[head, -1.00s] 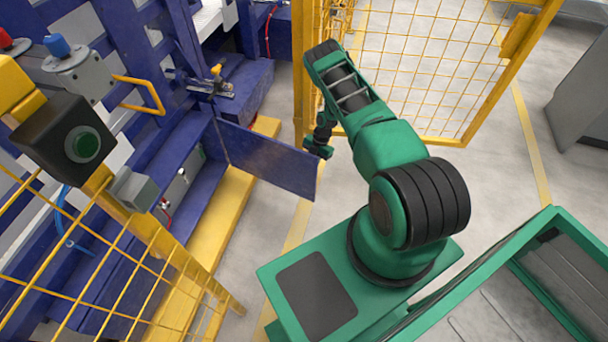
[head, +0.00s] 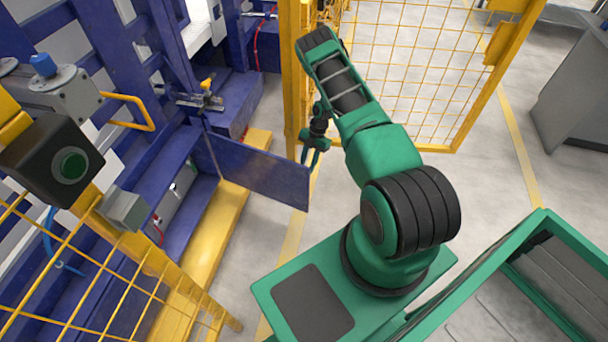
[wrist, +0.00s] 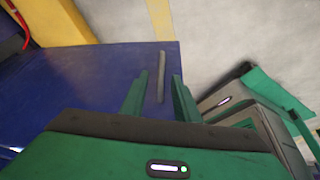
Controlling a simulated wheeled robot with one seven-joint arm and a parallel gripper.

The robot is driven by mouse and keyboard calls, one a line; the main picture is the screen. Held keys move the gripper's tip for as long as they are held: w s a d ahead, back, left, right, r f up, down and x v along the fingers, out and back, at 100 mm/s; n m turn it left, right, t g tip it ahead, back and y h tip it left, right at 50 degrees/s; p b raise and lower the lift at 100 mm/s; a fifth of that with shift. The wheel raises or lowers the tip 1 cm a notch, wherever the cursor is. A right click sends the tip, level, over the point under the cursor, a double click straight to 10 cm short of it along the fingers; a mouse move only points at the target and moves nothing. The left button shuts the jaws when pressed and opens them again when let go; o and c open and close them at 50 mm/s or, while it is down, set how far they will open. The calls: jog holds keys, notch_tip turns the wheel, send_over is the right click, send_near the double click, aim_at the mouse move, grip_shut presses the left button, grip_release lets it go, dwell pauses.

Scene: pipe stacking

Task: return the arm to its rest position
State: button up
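My green arm (head: 385,150) rises from its green base and reaches up and left, bent at the elbow. My gripper (head: 312,160) hangs on the left side of the arm, beside the right end of the blue panel (head: 258,175). In the wrist view my gripper (wrist: 160,74) shows two green fingers spread apart. A thin grey strip (wrist: 162,65) appears between them against the blue panel. I cannot tell what the strip belongs to or how far off it is. The fingers hold nothing that I can see.
A yellow mesh fence (head: 415,75) stands behind my arm. Another mesh panel (head: 95,270) and a box with a green button (head: 72,165) are at left, by the blue machine (head: 130,60). Grey floor (head: 485,150) is open at right.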

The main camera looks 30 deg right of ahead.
jog(key=shift+v, duration=0.9)
